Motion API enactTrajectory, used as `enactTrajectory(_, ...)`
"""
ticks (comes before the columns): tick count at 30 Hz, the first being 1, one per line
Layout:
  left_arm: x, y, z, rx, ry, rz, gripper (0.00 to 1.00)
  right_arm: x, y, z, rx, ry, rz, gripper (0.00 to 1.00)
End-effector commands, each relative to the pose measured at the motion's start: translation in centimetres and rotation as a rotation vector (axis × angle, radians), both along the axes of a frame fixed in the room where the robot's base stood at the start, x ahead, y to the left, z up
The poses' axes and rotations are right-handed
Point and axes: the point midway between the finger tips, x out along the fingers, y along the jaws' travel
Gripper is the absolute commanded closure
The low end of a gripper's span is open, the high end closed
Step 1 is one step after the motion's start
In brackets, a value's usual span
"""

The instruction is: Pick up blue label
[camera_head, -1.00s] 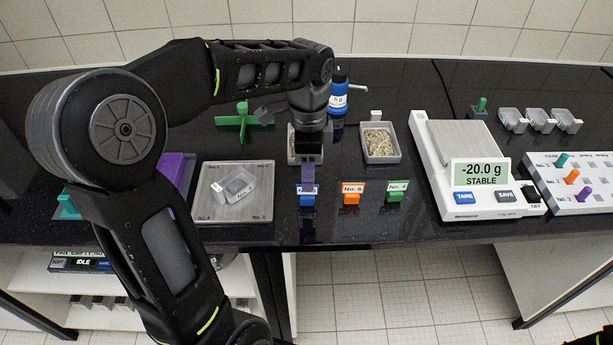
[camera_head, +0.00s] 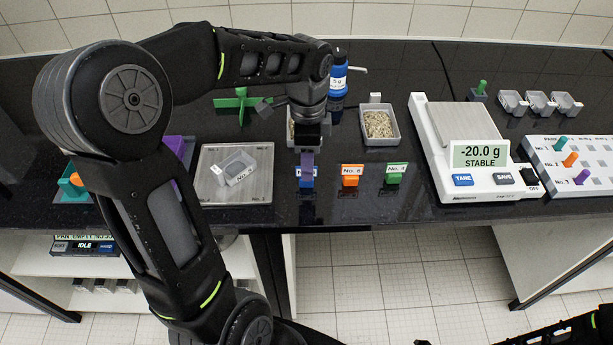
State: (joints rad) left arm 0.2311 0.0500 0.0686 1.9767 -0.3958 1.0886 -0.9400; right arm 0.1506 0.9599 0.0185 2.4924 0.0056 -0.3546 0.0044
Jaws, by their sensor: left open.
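The blue label (camera_head: 306,183) stands on the black bench near its front edge, left of the orange label. My left gripper (camera_head: 307,172) points down directly over it. Its purple-tinted finger part overlaps the top of the blue label and hides much of its white face. The jaws are open. I cannot tell whether the fingers touch the label. My right gripper is not in view.
The orange No. 6 label (camera_head: 351,175) and green No. 4 label (camera_head: 396,173) stand close on the right. A steel plate (camera_head: 208,190) with a small container lies left. A filled tray (camera_head: 365,112) and a scale (camera_head: 419,125) reading -20.0 g stand beyond.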

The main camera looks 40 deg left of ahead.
Motion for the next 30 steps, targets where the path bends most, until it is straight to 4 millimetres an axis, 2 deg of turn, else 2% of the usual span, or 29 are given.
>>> enactTrajectory(7,-0.2,0.1,-2.9,-0.002,0.007,0.000,0.53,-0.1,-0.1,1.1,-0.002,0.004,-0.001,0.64)
enactTrajectory(12,-0.1,0.1,-4.8,-0.001,0.003,-0.001,0.53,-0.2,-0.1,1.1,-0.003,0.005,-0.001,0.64)
enactTrajectory(30,-0.1,0.2,-5.0,-0.001,0.001,0.000,0.53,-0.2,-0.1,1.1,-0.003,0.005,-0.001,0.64)
